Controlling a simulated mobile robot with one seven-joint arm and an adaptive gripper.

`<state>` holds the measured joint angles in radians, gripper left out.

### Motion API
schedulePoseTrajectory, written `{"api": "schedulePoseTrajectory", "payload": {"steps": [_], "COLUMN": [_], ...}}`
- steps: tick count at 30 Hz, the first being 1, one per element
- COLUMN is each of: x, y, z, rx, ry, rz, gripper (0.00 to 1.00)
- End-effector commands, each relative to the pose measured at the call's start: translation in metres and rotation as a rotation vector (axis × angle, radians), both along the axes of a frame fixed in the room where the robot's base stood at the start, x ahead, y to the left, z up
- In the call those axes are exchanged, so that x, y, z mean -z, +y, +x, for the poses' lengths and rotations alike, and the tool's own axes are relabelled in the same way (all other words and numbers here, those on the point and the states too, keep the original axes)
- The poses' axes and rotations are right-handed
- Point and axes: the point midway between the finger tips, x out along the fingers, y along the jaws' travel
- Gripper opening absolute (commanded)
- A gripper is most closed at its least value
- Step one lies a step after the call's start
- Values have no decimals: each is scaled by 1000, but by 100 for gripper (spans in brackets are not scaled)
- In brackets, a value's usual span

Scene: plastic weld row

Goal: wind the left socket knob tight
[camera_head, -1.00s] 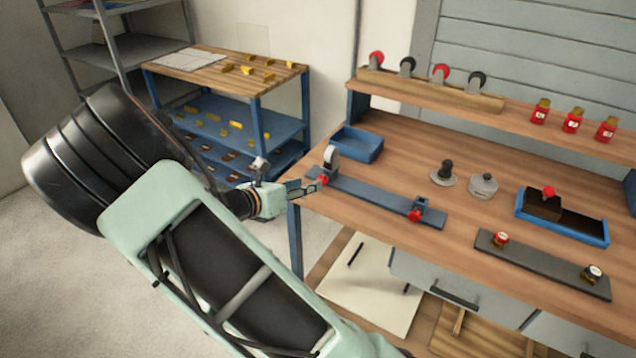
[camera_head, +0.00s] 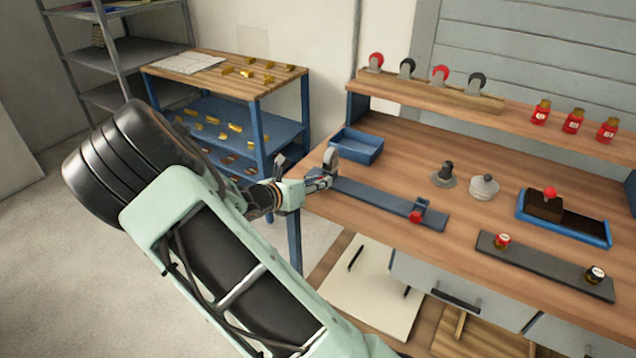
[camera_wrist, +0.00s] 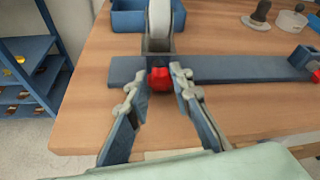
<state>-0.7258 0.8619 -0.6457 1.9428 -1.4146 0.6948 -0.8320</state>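The left socket knob (camera_wrist: 159,79) is red and sits on the near side of a blue-grey rail (camera_head: 375,198), below a bracket with a pale wheel (camera_head: 331,160). In the wrist view, the fingers of my gripper (camera_wrist: 158,88) stand open on either side of this knob, with a gap showing at each side. In the head view, my gripper (camera_head: 325,181) reaches the rail's left end and hides most or all of the left knob. The right red knob (camera_head: 416,217) is on the rail's other socket; it also shows at the wrist view's right edge (camera_wrist: 316,76).
A blue tray (camera_head: 357,147) stands behind the rail's left end. A grey knob-like piece (camera_head: 446,174) and a pale round piece (camera_head: 484,187) are to the right. A dark strip (camera_head: 545,266) with two small jars lies near the front edge. The wood between them is clear.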

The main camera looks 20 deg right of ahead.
Motion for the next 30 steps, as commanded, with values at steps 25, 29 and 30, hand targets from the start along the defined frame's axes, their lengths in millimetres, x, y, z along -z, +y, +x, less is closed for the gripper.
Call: {"api": "schedulePoseTrajectory", "payload": {"steps": [25,29,30], "x": [8,9,9], "y": [-1,-1,-1], "z": [-2,-3,-3], "rx": [0,0,0], "ry": [-214,-289,-312], "rz": [167,226,243], "gripper": [0,0,0]}}
